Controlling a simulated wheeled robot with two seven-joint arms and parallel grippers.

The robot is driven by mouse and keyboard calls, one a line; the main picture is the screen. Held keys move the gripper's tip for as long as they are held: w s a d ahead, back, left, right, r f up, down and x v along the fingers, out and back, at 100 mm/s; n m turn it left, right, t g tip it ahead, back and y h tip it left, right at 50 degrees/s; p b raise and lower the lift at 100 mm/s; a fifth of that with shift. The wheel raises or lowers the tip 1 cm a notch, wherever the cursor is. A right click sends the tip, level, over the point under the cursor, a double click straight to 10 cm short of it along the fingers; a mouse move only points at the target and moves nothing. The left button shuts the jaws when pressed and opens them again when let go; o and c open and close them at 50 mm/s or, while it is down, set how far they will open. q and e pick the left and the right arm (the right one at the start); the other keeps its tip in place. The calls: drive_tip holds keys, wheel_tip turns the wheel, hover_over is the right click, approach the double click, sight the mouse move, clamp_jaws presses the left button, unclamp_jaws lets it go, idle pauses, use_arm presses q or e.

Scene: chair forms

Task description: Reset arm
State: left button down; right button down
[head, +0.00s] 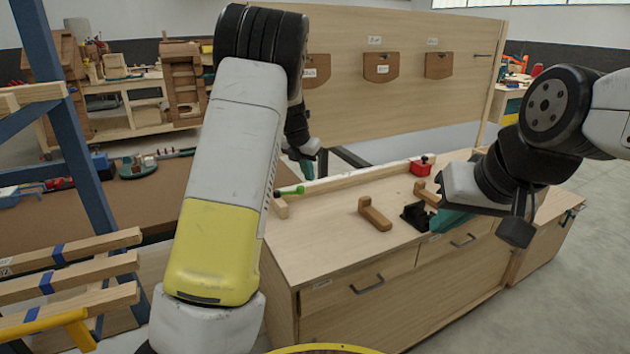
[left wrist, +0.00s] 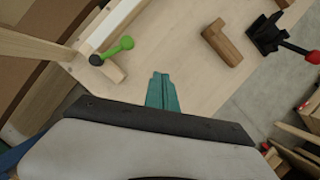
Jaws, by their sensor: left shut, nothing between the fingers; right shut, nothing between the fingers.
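My left arm reaches in from the left over the workbench (head: 330,240). Its gripper (head: 307,163) is partly hidden behind the arm in the head view. In the left wrist view its teal fingers (left wrist: 162,92) are together and empty above the bare bench top. My right arm comes in from the right. Its teal gripper (head: 452,219) is low over the right part of the bench, beside a black fixture (head: 417,215), and is shut with nothing held. Its fingertips are partly hidden in the head view.
An L-shaped wooden piece (head: 375,214) lies on the bench between the grippers. A green-handled clamp (head: 290,191) is at the left edge, a red item (head: 421,166) at the back. An upright wooden panel (head: 400,100) stands behind. A rack with wooden bars (head: 70,280) is at left.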

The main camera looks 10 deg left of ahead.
use_arm(q)
drive_tip(key=shift+s+d+r, duration=0.1)
drive_tip(key=shift+s+r, duration=0.05)
drive_tip(key=shift+r, duration=0.25)
